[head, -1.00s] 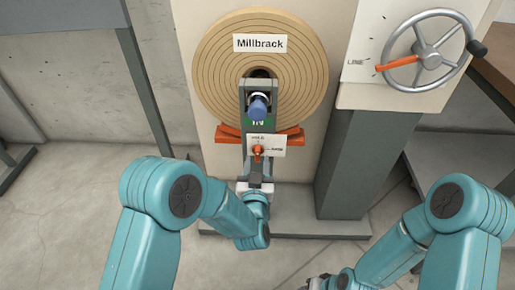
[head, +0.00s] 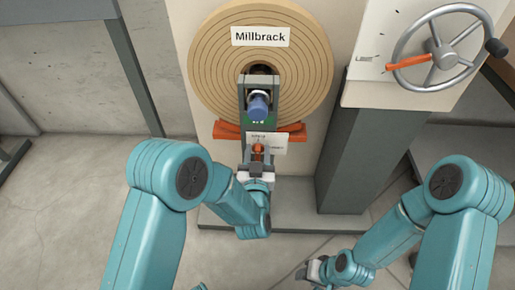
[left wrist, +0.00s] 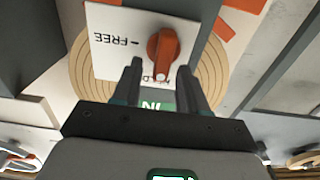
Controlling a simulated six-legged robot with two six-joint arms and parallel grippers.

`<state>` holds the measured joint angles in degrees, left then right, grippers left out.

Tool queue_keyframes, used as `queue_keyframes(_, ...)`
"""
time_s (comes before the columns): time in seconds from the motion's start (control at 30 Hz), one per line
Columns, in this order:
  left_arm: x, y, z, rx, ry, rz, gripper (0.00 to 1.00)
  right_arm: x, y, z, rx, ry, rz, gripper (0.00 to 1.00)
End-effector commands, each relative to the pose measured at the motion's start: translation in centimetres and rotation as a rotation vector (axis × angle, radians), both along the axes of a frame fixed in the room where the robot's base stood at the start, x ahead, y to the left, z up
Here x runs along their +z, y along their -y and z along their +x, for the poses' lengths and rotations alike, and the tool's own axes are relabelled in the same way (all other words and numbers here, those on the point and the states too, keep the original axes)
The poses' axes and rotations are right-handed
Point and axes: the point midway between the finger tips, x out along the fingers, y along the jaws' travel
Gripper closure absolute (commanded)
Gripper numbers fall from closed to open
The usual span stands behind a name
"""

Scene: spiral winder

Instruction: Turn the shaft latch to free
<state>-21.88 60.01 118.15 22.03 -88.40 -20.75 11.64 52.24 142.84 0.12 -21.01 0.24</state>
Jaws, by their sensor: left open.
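The orange shaft latch (head: 258,149) sits on a white label plate (head: 279,146) below the shaft end. In the left wrist view, which is upside down, the latch knob (left wrist: 163,48) points down toward a partly hidden word, and FREE stands to its left on the plate (left wrist: 112,55). My left gripper (head: 256,167) is just below the latch. Its fingers (left wrist: 160,75) are open, one on each side of the knob's lower end; I cannot tell whether they touch it. My right gripper (head: 313,270) is low, away from the winder; its jaws are too small to read.
A large wound roll labelled Millbrack (head: 215,65) surrounds the shaft with its blue end (head: 258,106). An orange cradle (head: 226,131) lies under the roll. A handwheel (head: 398,45) with an orange pointer is at upper right, above a dark pillar (head: 352,150).

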Motion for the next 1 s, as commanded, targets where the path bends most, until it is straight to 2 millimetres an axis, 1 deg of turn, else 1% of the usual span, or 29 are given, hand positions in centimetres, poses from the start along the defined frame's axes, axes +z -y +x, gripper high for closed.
queue_keyframes(0.33, -0.06, 0.02, -0.23, 0.000, -0.001, 0.000, 0.57, -0.01, -0.01, -0.01, 0.000, 0.000, 0.000, 0.57)
queue_keyframes(0.37, -0.06, 0.02, -0.23, 0.000, -0.001, 0.000, 0.64, -0.01, -0.01, -0.01, 0.000, 0.000, 0.000, 0.57)
queue_keyframes(0.4, -0.05, 0.02, -0.22, 0.000, -0.001, 0.000, 0.77, -0.01, 0.00, 0.00, 0.000, 0.000, 0.000, 0.57)
queue_keyframes(0.47, -0.05, 0.02, -0.20, 0.000, -0.001, 0.000, 0.96, -0.01, 0.00, 0.00, 0.000, 0.000, 0.000, 0.57)
queue_keyframes(0.5, -0.05, 0.02, -0.19, 0.000, -0.001, 0.000, 1.00, -0.01, 0.00, 0.00, 0.000, 0.000, 0.000, 0.57)
queue_keyframes(0.77, -0.05, 0.04, -0.05, 0.000, 0.000, 0.012, 1.00, -0.06, 0.01, 0.03, 0.000, 0.001, 0.000, 0.57)
queue_keyframes(1.0, -0.11, 0.22, 0.09, 0.000, 0.000, 0.105, 1.00, -0.42, 0.04, 0.25, -0.001, 0.008, -0.002, 0.57)
